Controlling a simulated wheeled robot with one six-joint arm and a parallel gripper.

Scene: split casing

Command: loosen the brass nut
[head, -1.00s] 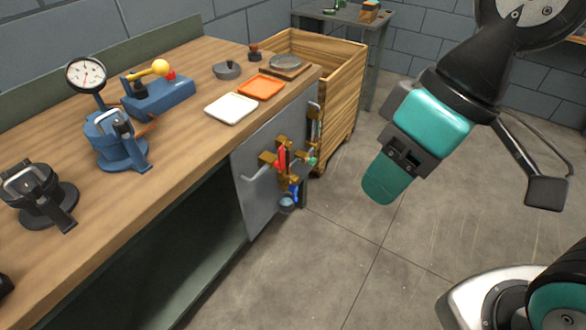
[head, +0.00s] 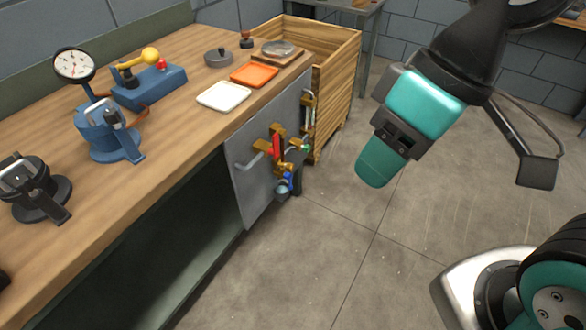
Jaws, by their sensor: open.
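Several brass-coloured fittings (head: 264,146) sit on the grey panel (head: 246,191) at the bench's front. They are clustered with a red handle (head: 277,146), a blue part and a green part. Which of these is the brass nut I cannot tell at this size. My gripper (head: 381,162) hangs to the right of the panel, over the floor, pointing down and to the left. It is open, well apart from the fittings, and nothing shows in it. Its far side is hidden.
The wooden bench top (head: 180,125) carries a blue casing with a gauge (head: 100,130), a black clamped fixture (head: 40,190), a white tray (head: 223,96) and an orange tray (head: 254,75). A wooden crate (head: 337,85) stands beyond the panel. The floor before the panel is clear.

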